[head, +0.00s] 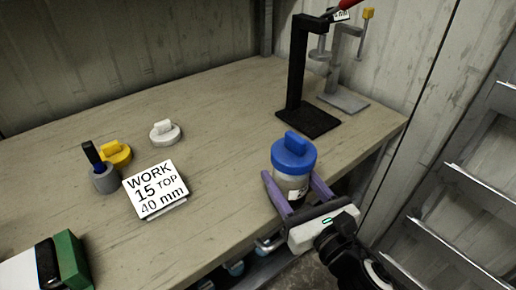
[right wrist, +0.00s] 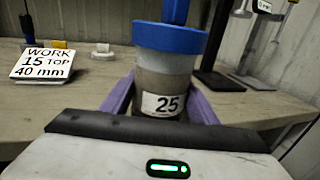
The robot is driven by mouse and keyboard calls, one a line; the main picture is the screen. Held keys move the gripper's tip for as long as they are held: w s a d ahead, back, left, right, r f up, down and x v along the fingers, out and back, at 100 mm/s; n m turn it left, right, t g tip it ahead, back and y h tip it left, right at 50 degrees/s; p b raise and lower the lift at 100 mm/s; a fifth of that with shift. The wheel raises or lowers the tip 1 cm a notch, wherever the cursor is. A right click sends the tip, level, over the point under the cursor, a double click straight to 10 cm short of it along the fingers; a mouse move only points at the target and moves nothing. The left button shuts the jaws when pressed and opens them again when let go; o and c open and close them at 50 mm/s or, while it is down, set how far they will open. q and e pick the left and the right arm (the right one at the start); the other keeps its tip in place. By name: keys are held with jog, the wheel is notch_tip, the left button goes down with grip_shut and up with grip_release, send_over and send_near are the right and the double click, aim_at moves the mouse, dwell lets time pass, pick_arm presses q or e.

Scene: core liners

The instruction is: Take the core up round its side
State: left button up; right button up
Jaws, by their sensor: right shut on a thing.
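The core (head: 291,185) is a grey-brown cylinder with a blue cap and knob (head: 294,154), upright at the bench's front right. In the right wrist view the core (right wrist: 165,80) fills the middle, with a white label reading 25. My right gripper (head: 290,190) has its purple fingers on either side of the core's body, below the cap, and is shut on it. The core's foot is hidden behind my gripper, so I cannot tell whether it touches the bench. My left gripper is not in view.
A sign reading WORK 15 TOP 40 mm (head: 155,189) stands left on the bench (head: 222,122). Near it are a white cap (head: 165,132), a yellow cap (head: 116,152) and a grey pot (head: 105,179). A black stand (head: 297,85) and a grey clamp stand (head: 345,98) stand behind the core.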

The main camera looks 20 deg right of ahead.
aim_at(304, 189)
jog(key=shift+s+d+r+b, duration=0.15)
jog(key=shift+s+d, duration=0.1)
jog(key=shift+s, duration=0.5)
jog(key=shift+s+d+f+b, duration=0.1)
jog(key=shift+s+d+b, duration=0.15)
jog(key=shift+s, duration=0.5)
jog(key=shift+s+d+r+b, duration=0.1)
jog(key=shift+s+d, duration=0.15)
jog(key=shift+s, duration=0.5)
jog(key=shift+r+p, duration=2.45)
jog(key=shift+p, duration=0.35)
jog(key=shift+r, duration=0.2)
